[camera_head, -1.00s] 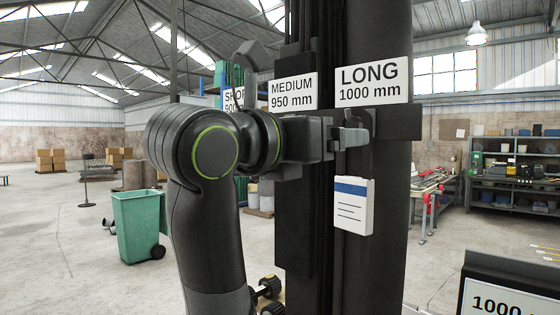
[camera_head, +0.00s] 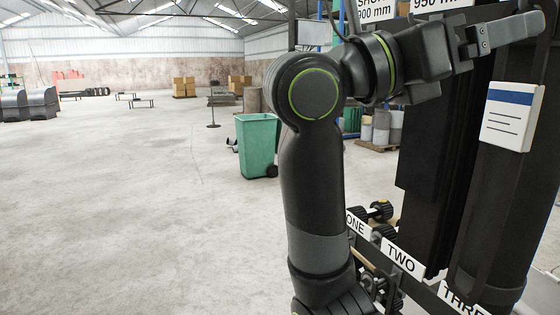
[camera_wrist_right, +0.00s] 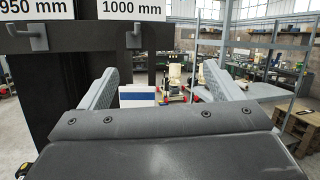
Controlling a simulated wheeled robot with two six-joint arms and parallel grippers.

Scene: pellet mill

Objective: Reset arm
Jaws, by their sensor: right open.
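My right arm (camera_head: 318,180) rises in the middle of the head view and bends to the right. Its gripper (camera_head: 488,35) is at the upper right, in front of the dark rack and above a white card with a blue stripe. In the right wrist view the two grey fingers stand wide apart with nothing between them (camera_wrist_right: 160,88). The blue-striped card also shows behind the fingers in that view (camera_wrist_right: 138,99). I cannot tell whether the gripper touches the rack. My left gripper is not in view.
The dark rack (camera_head: 425,170) stands close on the right, with labels ONE, TWO (camera_head: 402,260) and THREE low down. A green bin (camera_head: 257,145) stands behind my arm. The wrist view shows hooks under the 950 mm and 1000 mm signs (camera_wrist_right: 133,10).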

